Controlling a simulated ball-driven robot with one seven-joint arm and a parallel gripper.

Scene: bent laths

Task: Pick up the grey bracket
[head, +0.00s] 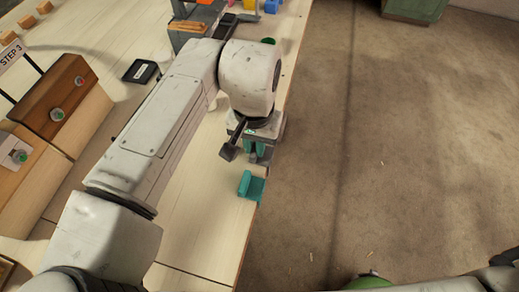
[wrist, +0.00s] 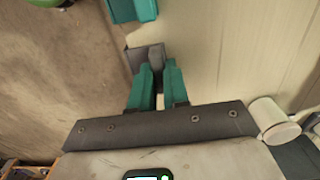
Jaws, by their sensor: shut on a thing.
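The grey bracket (wrist: 148,54) shows in the wrist view as a dark grey piece close to the table's edge. My gripper (wrist: 157,68) has teal fingers, closed on the bracket's upright part between them. Part of the bracket is hidden by the fingers. In the head view my gripper (head: 257,150) points down at the table's right edge, and the bracket is mostly hidden there. I cannot tell whether the bracket still touches the table.
A teal bracket (head: 251,186) lies near the table's edge, close to my gripper; it also shows in the wrist view (wrist: 132,9). Wooden boxes with knobs (head: 56,114) stand at the left. A black tray (head: 141,71) lies behind. Bare floor (head: 400,150) is to the right.

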